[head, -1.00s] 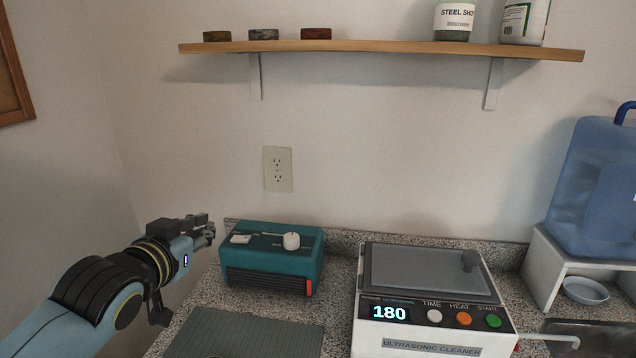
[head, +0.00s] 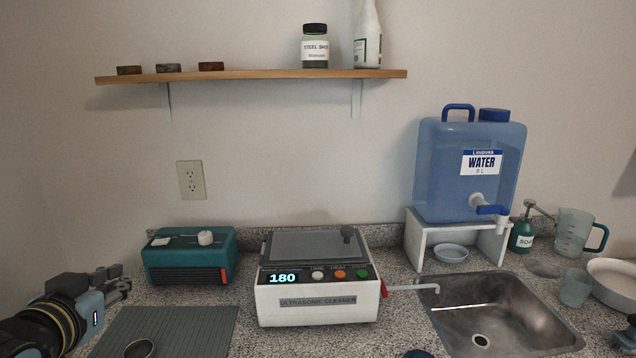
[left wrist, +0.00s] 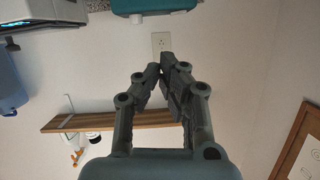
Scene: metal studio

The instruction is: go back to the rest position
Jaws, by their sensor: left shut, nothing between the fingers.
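My left gripper (head: 122,284) is at the lower left in the head view, in front of the teal device and left of the grey ribbed mat. Its fingers are together with nothing between them. The left wrist view shows the same gripper (left wrist: 162,78) with its fingers closed and empty, against the wall and shelf. It touches nothing that I can see.
The teal device (head: 188,258), ultrasonic cleaner (head: 318,300) and water jug (head: 455,185) on its stand line the counter. A metal sink (head: 470,300) is at the right. The grey mat (head: 190,325) lies in front, with a round dark-rimmed thing (head: 139,348) on it.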

